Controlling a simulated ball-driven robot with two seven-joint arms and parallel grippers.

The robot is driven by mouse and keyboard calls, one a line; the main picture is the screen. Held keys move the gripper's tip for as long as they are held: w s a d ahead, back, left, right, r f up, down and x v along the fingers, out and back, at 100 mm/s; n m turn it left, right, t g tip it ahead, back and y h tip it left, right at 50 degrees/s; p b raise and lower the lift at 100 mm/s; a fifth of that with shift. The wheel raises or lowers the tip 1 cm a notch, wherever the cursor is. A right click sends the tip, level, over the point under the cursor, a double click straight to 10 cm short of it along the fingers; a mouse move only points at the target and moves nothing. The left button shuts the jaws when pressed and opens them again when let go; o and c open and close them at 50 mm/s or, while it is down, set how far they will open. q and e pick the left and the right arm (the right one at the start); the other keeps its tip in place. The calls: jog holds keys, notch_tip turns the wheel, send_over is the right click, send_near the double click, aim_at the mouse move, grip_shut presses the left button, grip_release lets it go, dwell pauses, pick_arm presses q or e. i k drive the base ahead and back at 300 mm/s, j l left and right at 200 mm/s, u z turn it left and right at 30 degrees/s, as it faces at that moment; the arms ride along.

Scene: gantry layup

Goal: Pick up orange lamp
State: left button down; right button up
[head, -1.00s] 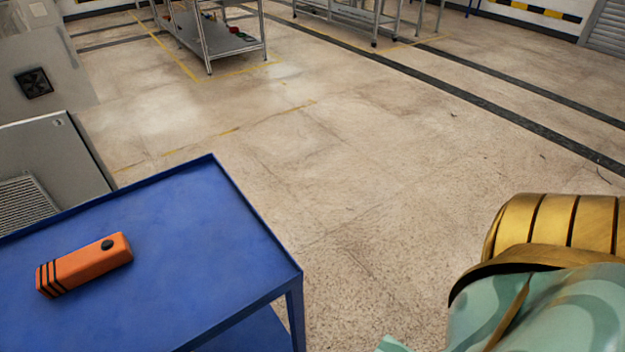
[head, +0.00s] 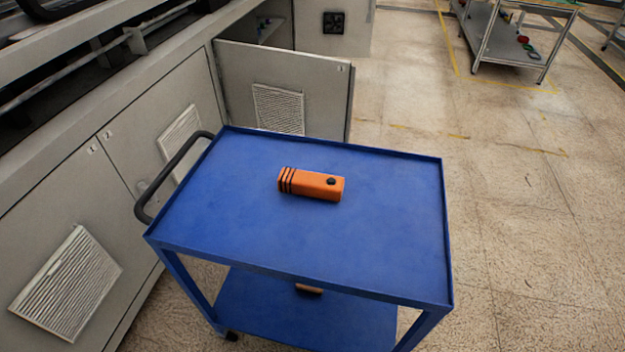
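The orange lamp (head: 312,184) is a block-shaped body with black stripes at its left end and a round black knob near its right end. It lies on the top shelf of a blue cart (head: 390,240), a little behind the middle. Nothing touches it except the shelf. Neither of my grippers shows in the head view.
The cart has a raised rim and a black handle (head: 165,180) on its left. Grey cabinets (head: 110,190) stand close on the left, with an open door (head: 320,95) behind the cart. A small item (head: 309,288) lies on the lower shelf. Floor at right is clear.

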aim_at(310, 184)
jog(key=i+j+z, duration=0.2)
jog(key=j+z, duration=0.15)
jog(key=j, duration=0.3)
jog(key=i+j+z, duration=0.1)
jog(key=j+z, duration=0.3)
jog(key=j, duration=0.2)
jog(key=j+z, duration=0.35)
jog(key=j, duration=0.35)
